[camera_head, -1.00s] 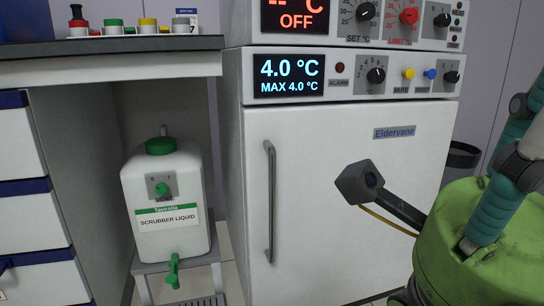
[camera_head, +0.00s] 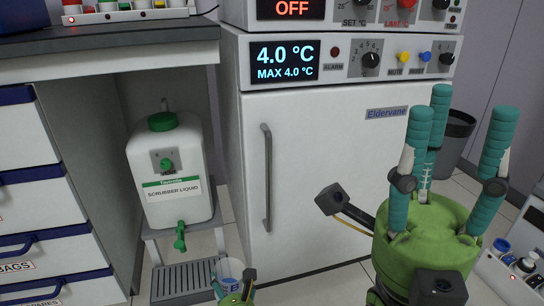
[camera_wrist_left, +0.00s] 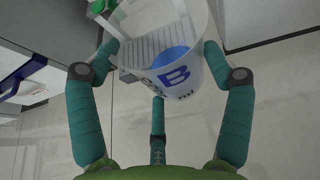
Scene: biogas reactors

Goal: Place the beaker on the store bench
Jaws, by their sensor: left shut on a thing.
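The beaker (camera_head: 229,270) is at the bottom of the head view, a small clear-white cup with blue on it. In the left wrist view the beaker (camera_wrist_left: 193,84) shows a blue letter B, with a blue patch inside. My left gripper (camera_head: 236,293) is shut on it; its teal fingers (camera_wrist_left: 160,58) surround the beaker's sides. My right gripper (camera_head: 457,112) is large in the head view, its three fingers pointing up and spread, with nothing between them. A bench with a dark worktop (camera_head: 110,40) stands at the left; I cannot read whether it is the store bench.
A white scrubber liquid tank (camera_head: 170,205) stands on a low stand under the worktop. A white cabinet (camera_head: 315,150) with a handle fills the middle.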

